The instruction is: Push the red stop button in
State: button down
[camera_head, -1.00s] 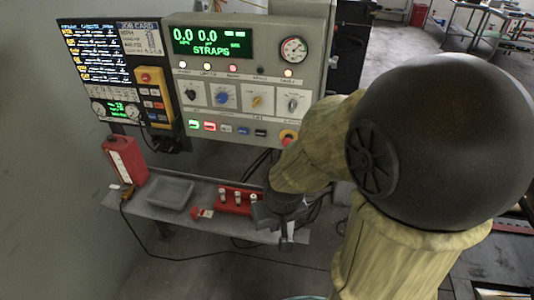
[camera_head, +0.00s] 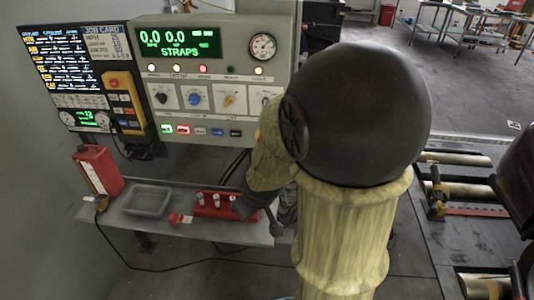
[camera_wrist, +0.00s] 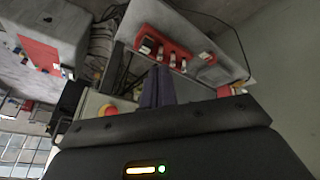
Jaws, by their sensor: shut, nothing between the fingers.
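A red mushroom button with a yellow collar (camera_wrist: 108,111) shows in the wrist view, left of my fingers and partly behind the gripper body. In the head view my arm covers the console's lower right corner, where such a button sits. A second red button on a yellow box (camera_head: 114,84) is on the left pendant; I cannot tell from the pictures which is the stop button. My gripper (camera_head: 276,230) is low at the right end of the shelf, below the console. Its dark fingers (camera_wrist: 157,86) are shut and empty, apart from the button.
The grey console (camera_head: 215,80) has a green display, knobs and small keys. The shelf (camera_head: 125,214) below holds a red bottle (camera_head: 97,171), a grey tray (camera_head: 126,203) and a red rack (camera_head: 221,211) with white-topped pieces. Rollers (camera_head: 458,188) lie in the floor at right.

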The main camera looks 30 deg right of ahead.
jog(key=w+d+f+n+t+y+b, duration=0.1)
jog(key=w+d+n+t+y+b, duration=0.1)
jog(key=d+n+t+b, duration=0.3)
jog(key=w+d+f+n+t+y+b, duration=0.1)
jog(key=w+d+n+t+b, duration=0.4)
jog(key=n, duration=0.7)
jog(key=d+t+y, duration=0.1)
jog(key=d+t, duration=0.1)
jog(key=d, duration=0.2)
jog(key=shift+w, duration=0.25)
jog(key=w+p, duration=0.3)
jog(key=w, duration=1)
jog(key=shift+d, duration=0.25)
jog(key=shift+w, duration=0.1)
